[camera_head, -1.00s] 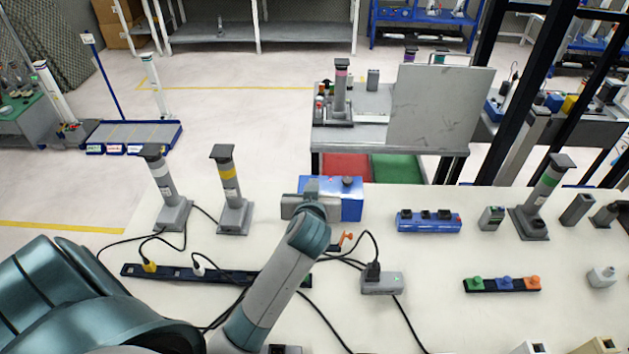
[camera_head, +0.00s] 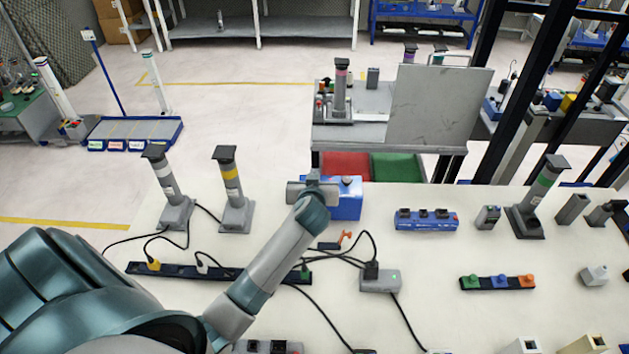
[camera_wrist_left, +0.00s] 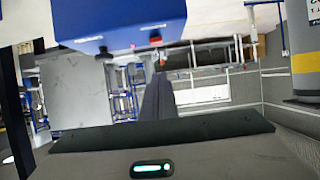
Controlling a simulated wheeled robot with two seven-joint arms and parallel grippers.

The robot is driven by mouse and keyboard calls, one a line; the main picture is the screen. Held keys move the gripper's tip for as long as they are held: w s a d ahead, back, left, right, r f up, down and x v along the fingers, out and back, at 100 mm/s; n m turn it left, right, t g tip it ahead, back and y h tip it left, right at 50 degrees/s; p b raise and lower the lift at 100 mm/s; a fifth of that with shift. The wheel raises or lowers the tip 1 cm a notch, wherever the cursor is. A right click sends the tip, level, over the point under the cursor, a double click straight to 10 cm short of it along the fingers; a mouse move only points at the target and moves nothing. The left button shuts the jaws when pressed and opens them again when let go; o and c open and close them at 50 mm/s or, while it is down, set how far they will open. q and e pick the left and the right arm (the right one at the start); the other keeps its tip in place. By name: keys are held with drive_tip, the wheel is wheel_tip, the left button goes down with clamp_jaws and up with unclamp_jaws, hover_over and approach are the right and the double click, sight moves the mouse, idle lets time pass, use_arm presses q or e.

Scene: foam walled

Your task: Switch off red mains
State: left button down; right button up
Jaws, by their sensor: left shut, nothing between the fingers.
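A blue box (camera_head: 347,206) with a dark knob on top stands at the back middle of the white table. My left gripper (camera_head: 317,182) is at its left end and hides part of it. Its fingers are shut and empty. In the left wrist view the blue box (camera_wrist_left: 120,15) fills the top, with a small red part (camera_wrist_left: 155,38) at its edge. The shut fingers (camera_wrist_left: 157,88) point towards that red part, apparently apart from it. An orange-red lever (camera_head: 346,238) on a dark base lies in front of the box. I cannot tell which red part is the mains switch.
A black power strip (camera_head: 185,270) with cables lies at left, partly behind my arm. A grey box (camera_head: 380,281) with a black plug stands right of it. Two grey posts (camera_head: 168,185) (camera_head: 232,185) stand at the back left. A blue unit (camera_head: 426,221) stands right.

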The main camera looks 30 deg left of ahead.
use_arm(q)
drive_tip(key=shift+p+x, duration=0.45)
drive_tip(key=shift+x, duration=0.6)
drive_tip(key=shift+s+d+f+p, duration=0.1)
drive_tip(key=shift+f+p, duration=0.15)
drive_tip(key=shift+f, duration=0.35)
drive_tip(key=shift+s+d+f+p, duration=0.1)
drive_tip(key=shift+f+p, duration=0.1)
drive_tip(key=shift+f, duration=0.45)
drive_tip(key=shift+s+f, duration=0.1)
drive_tip(key=shift+f, duration=0.65)
drive_tip(key=t+b, duration=0.1)
drive_tip(key=b, duration=0.3)
drive_tip(key=f+t+b, duration=0.1)
drive_tip(key=b, duration=0.3)
drive_tip(key=shift+s+d+f+y, duration=0.1)
drive_tip(key=shift+d+f+y, duration=0.1)
drive_tip(key=shift+f+y, duration=0.15)
drive_tip(key=shift+r+b, duration=0.15)
drive_tip(key=shift+b, duration=0.3)
drive_tip(key=shift+r+p, duration=0.2)
drive_tip(key=shift+p, duration=0.1)
drive_tip(key=shift+r, duration=0.1)
